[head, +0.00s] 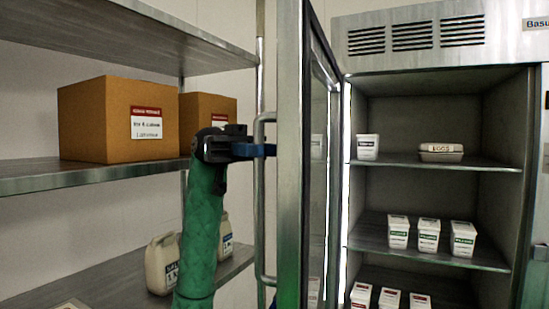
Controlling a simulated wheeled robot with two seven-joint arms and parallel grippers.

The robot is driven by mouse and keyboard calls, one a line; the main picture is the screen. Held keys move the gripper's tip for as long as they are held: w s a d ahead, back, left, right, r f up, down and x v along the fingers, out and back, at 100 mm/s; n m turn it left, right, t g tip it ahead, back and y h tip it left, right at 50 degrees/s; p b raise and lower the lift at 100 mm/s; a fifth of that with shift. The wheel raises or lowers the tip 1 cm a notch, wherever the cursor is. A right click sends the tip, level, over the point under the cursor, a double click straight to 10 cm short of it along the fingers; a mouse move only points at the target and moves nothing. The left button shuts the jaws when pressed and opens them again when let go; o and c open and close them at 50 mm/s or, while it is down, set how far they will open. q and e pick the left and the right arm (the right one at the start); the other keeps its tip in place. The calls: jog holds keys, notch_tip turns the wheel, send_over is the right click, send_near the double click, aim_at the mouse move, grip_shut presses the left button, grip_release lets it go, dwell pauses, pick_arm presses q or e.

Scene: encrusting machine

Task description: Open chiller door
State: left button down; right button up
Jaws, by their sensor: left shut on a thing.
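The chiller (438,43) stands at the right with its dark interior in view. Its glass door (289,200) stands open, swung out to the left so that I see it nearly edge-on. A vertical metal bar handle (259,210) runs along the door's left side. My left gripper (262,150), on a green-sleeved arm, is shut on the upper part of the handle. The fingertips partly hide the bar there. My right gripper is not in view.
Metal shelves (120,176) at the left hold cardboard boxes (109,118) and pale jugs (161,264), close behind my left arm. Inside the chiller, shelves (430,254) carry several white tubs (428,234) and an egg carton (441,152).

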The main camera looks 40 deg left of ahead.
pick_arm(q)
jog(key=shift+a, duration=0.2)
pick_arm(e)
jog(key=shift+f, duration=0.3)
pick_arm(q)
jog(key=c, duration=1.7)
grip_release()
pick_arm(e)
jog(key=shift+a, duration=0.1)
pick_arm(q)
jog(key=shift+r, duration=0.1)
